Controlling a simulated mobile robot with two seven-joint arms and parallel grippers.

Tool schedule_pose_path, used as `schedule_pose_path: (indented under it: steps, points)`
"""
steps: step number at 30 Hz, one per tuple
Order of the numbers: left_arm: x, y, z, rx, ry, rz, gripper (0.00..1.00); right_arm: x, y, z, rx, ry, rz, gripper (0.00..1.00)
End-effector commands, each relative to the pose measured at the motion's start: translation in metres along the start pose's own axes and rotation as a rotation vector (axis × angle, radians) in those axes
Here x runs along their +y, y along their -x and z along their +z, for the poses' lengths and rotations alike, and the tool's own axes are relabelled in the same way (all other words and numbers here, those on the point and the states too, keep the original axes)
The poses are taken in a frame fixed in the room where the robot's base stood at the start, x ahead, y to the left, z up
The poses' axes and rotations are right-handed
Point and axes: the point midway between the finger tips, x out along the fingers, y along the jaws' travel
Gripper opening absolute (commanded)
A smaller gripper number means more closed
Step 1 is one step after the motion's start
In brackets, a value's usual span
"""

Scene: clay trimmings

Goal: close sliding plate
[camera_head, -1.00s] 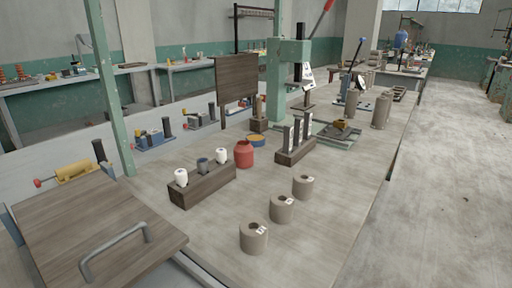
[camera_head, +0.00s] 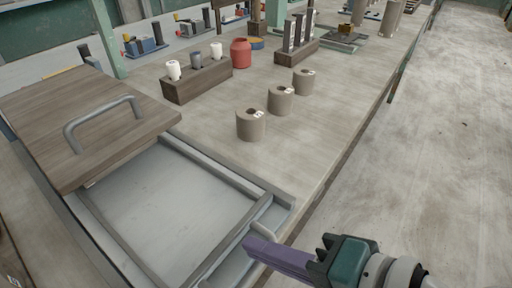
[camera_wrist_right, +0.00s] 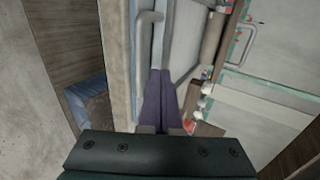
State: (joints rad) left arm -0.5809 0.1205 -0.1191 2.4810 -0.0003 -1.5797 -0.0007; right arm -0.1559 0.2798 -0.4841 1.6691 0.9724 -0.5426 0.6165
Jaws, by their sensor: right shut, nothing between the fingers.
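The sliding plate is a brown wooden board (camera_head: 60,115) with a grey bar handle (camera_head: 103,118), at the left of the bench in the head view. It lies over the far left part of a shallow grey metal recess (camera_head: 175,205), whose near right part is uncovered. My right gripper (camera_head: 250,243) has purple fingers, which are pressed together and empty. Its tips are beside a small grey bent bar (camera_head: 263,228) at the recess's front edge; I cannot tell whether they touch. The right wrist view shows the closed fingers (camera_wrist_right: 160,75) beside a grey bar (camera_wrist_right: 144,45). My left gripper is not visible.
Several grey-brown clay cylinders (camera_head: 251,125) stand on the bench right of the recess. A wooden block (camera_head: 196,82) with small pots and a red jar (camera_head: 241,53) stand behind. The bench top between recess and cylinders is clear. Open floor (camera_head: 430,150) lies to the right.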

Motion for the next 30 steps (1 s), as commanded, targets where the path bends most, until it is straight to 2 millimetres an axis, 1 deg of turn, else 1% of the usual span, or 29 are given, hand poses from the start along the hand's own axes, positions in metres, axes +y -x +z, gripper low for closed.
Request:
schedule_pose_path:
  steps: [1, 6, 20, 25, 30]
  points:
    - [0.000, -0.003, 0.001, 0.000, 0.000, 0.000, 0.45, 0.001, -0.007, 0.000, 0.000, -0.001, -0.002, 0.00]
    - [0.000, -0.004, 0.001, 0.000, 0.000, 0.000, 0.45, 0.000, -0.017, 0.000, -0.001, 0.000, 0.000, 0.00]
    - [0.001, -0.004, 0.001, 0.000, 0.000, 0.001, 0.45, -0.002, -0.020, 0.000, 0.000, 0.001, 0.000, 0.00]
    - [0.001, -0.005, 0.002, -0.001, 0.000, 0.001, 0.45, -0.011, -0.034, 0.000, 0.000, 0.001, -0.003, 0.00]
    - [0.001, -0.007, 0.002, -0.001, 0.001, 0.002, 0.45, -0.025, -0.059, 0.001, -0.001, 0.001, -0.004, 0.00]
